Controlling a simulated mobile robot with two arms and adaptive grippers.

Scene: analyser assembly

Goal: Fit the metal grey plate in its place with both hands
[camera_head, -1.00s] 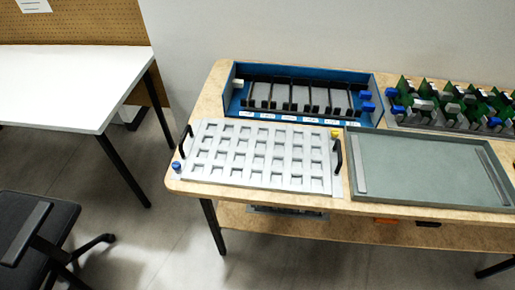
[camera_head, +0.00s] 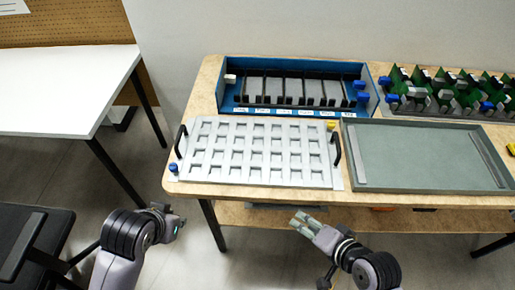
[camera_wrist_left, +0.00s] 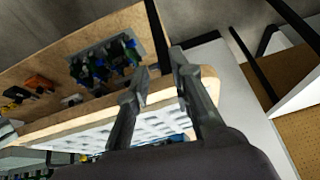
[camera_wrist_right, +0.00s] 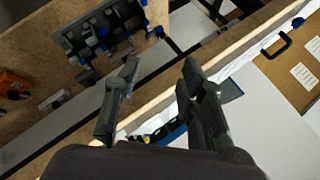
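The metal grey plate (camera_head: 258,152) lies flat on the wooden table, with rows of square pockets and a black handle at each end. The left handle (camera_head: 180,141) and right handle (camera_head: 337,149) stand upright. A blue knob sits at its front left corner and a yellow one at its back right. My left gripper (camera_head: 178,226) is below the table's front left corner, apart from the plate; its fingers are spread and empty in the left wrist view (camera_wrist_left: 160,88). My right gripper (camera_head: 300,220) is in front of the table edge, open and empty in the right wrist view (camera_wrist_right: 160,78).
A blue rack (camera_head: 222,98) with black dividers stands behind the plate. A grey-green tray (camera_head: 430,155) lies to its right, with green circuit boards (camera_head: 440,92) behind. A lower shelf (camera_head: 270,218) runs under the table. A white table (camera_head: 60,85) and dark chair (camera_head: 30,235) are left.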

